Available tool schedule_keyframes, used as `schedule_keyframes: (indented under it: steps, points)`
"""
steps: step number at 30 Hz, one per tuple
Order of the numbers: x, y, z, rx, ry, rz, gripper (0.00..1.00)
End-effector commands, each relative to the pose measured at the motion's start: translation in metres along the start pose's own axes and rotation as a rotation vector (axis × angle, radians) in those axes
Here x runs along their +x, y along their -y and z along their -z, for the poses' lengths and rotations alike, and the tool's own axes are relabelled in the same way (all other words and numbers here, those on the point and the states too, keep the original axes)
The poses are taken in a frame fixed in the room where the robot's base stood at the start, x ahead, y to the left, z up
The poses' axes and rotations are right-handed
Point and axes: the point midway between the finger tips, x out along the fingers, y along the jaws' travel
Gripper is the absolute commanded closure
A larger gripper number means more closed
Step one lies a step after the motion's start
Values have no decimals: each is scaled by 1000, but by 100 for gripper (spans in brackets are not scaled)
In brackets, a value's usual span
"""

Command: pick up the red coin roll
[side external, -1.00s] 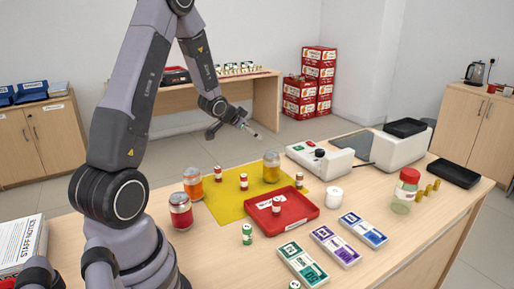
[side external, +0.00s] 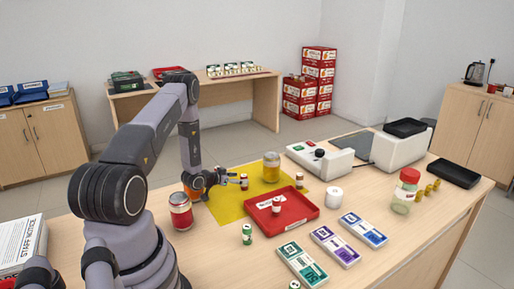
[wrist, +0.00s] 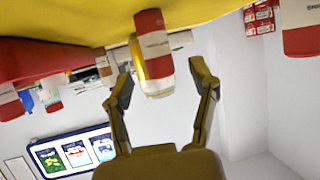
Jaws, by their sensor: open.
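A red coin roll (side external: 244,182) with a pale band stands upright on the yellow mat (side external: 230,208). In the wrist view, which is upside down, this roll (wrist: 153,45) appears at the top centre, in front of a glass jar (wrist: 160,88). My gripper (side external: 230,180) is low over the mat, just left of the roll in the side view. In the wrist view my gripper (wrist: 163,82) is open, its fingers apart and pointing at the roll. The roll appears between and just past the fingertips.
A red tray (side external: 300,222) holds a red-and-white roll (side external: 276,205); another stands near its back edge (side external: 299,180). A jar (side external: 271,167) stands behind, and a red-labelled jar (side external: 181,210) stands left. A green roll (side external: 247,234) stands in front of the mat.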

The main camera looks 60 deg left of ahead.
Motion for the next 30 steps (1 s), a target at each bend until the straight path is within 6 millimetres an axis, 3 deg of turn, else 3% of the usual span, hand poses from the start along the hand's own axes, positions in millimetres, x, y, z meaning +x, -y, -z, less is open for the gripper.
schedule_keyframes:
  steps: [6, 14, 27, 30]
  points:
    - [27, 0, 0, 1, -1, 0, 41]
    - [28, 0, 0, 0, 0, 1, 43]
    - [28, 0, 0, 0, 0, 1, 100]
    - [28, 0, 0, 0, 0, 1, 100]
